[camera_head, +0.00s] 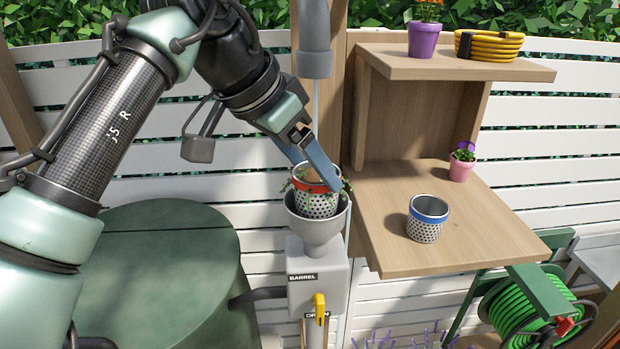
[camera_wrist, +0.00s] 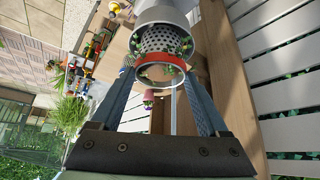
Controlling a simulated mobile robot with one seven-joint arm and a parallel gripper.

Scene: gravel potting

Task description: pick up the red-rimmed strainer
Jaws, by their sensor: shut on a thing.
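The red-rimmed strainer (camera_head: 318,201) is a perforated metal cup with a red band, sitting upright in the mouth of the grey funnel (camera_head: 322,228). Green leaves hang over its rim. My gripper (camera_head: 318,180) reaches down from the upper left, with its fingers on either side of the red rim. In the wrist view, the strainer (camera_wrist: 163,45) sits between the two blue-grey fingertips, and my gripper (camera_wrist: 162,82) is shut on it. The lower part of the strainer is hidden inside the funnel.
A blue-rimmed strainer (camera_head: 427,220) stands on the wooden shelf (camera_head: 490,220), with a small pink pot (camera_head: 461,166) behind it. A grey spout (camera_head: 314,40) hangs above the funnel. A green barrel (camera_head: 165,260) stands left; a yellow-handled valve (camera_head: 319,308) is below.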

